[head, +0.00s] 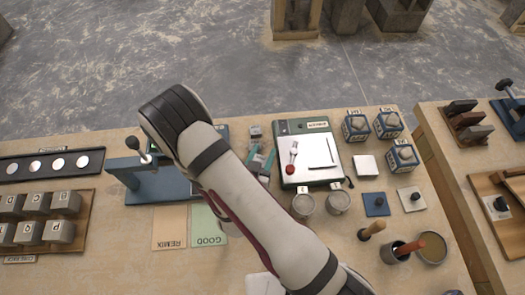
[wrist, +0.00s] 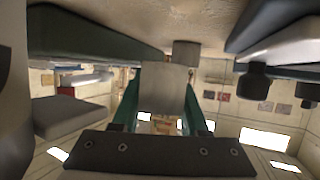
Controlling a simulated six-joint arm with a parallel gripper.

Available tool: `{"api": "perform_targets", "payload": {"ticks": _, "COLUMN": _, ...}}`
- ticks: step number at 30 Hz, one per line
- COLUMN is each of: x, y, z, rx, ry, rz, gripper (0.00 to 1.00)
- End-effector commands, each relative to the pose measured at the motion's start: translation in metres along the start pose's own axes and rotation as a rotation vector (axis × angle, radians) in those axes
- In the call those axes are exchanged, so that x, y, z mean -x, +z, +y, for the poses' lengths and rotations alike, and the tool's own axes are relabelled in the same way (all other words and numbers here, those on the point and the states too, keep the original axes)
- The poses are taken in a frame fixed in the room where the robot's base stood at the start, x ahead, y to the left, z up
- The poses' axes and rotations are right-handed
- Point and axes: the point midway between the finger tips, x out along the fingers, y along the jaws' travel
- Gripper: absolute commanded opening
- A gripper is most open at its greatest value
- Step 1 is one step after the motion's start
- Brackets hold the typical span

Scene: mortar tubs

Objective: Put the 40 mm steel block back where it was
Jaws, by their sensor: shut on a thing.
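My gripper (head: 260,163) has teal fingers and hangs over the table behind the green card, partly hidden by my arm. In the wrist view the gripper (wrist: 162,112) is shut on a plain light-grey block (wrist: 165,88), which I take to be the steel block. No size mark is readable on it. A second small grey block (head: 256,131) stands on the table just beyond the fingertips. It also shows in the wrist view (wrist: 187,53), behind the held block. I cannot tell whether the held block touches the table.
A green device with a white plate (head: 310,174) stands right of the gripper. A blue stand (head: 160,182) is close on the left. Grey cups (head: 303,206) and blue cubes (head: 356,126) stand right. REMIX (head: 169,228) and GOOD (head: 207,226) cards lie in front.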

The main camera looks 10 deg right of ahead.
Motion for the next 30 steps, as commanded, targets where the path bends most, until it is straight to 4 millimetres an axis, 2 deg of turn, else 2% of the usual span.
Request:
{"api": "perform_targets", "payload": {"ticks": 7, "x": -0.001, "y": 0.000, "z": 0.000, "rx": -0.001, "ry": 0.000, "rz": 0.001, "gripper": 0.00}}
{"api": "perform_targets", "payload": {"ticks": 21, "x": -0.005, "y": 0.013, "z": 0.000, "rx": 0.001, "ry": -0.001, "rz": -0.006, "gripper": 0.00}}
{"api": "perform_targets", "payload": {"ticks": 22, "x": -0.005, "y": 0.014, "z": 0.000, "rx": 0.001, "ry": -0.001, "rz": -0.007, "gripper": 0.49}}
{"api": "perform_targets", "payload": {"ticks": 24, "x": -0.006, "y": 0.014, "z": -0.001, "rx": 0.002, "ry": -0.001, "rz": -0.007, "gripper": 0.56}}
{"api": "perform_targets", "payload": {"ticks": 30, "x": -0.002, "y": 0.005, "z": -0.001, "rx": 0.002, "ry": -0.001, "rz": -0.006, "gripper": 0.56}}
